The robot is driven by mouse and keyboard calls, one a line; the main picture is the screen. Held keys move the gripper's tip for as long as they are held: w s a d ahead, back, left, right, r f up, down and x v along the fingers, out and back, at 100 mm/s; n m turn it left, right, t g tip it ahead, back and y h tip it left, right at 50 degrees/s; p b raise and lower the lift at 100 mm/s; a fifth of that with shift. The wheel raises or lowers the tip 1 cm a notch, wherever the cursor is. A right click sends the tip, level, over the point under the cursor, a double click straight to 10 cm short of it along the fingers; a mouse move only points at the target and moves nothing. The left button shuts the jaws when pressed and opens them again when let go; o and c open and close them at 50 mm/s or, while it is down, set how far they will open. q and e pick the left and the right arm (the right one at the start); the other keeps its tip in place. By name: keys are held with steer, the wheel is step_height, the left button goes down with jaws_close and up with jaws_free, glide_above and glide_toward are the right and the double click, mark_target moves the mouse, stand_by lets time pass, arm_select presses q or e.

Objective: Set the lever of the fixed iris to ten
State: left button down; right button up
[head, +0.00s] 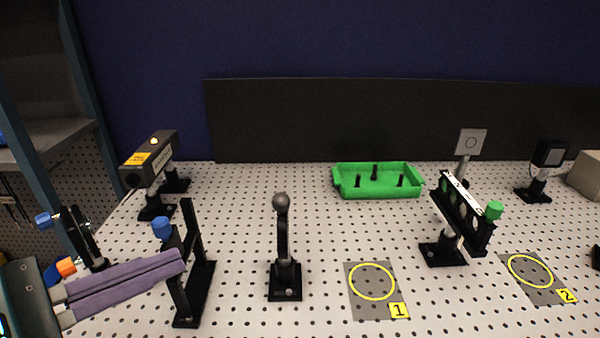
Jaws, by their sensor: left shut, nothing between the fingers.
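A thin black upright device (283,240) with a grey ball (281,201) on top stands on a square base at the middle front. It appears to be the fixed iris seen nearly edge-on, with the ball as its lever end. Its scale and the number ten cannot be read from here. My left gripper (177,262) comes in from the lower left. Its purple fingers are shut together and empty, pointing right, well left of the ball and lower in the picture. My right gripper is not in view.
A black stand with a blue knob (161,228) is by my left fingertips; contact cannot be told. A laser-like box (153,160), green tray (377,189), tilted filter holder (461,212) and marked pads (373,303) (530,288) surround the iris. Perforated board between them is free.

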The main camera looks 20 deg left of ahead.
arm_select(q)
steer(key=n, duration=0.2)
glide_toward(281, 206)
steer(key=w+a+f, duration=0.2)
steer(key=w+f, duration=0.2)
steer(key=f, duration=0.1)
steer(key=shift+y, duration=0.3)
steer(key=shift+w+d+r+p, duration=0.45)
steer(key=shift+w+d+p, duration=0.1)
steer(key=shift+d+p, duration=0.2)
steer(key=shift+w+d+r+p, duration=0.45)
steer(key=shift+w+d+p, duration=0.05)
steer(key=shift+d+p, duration=0.25)
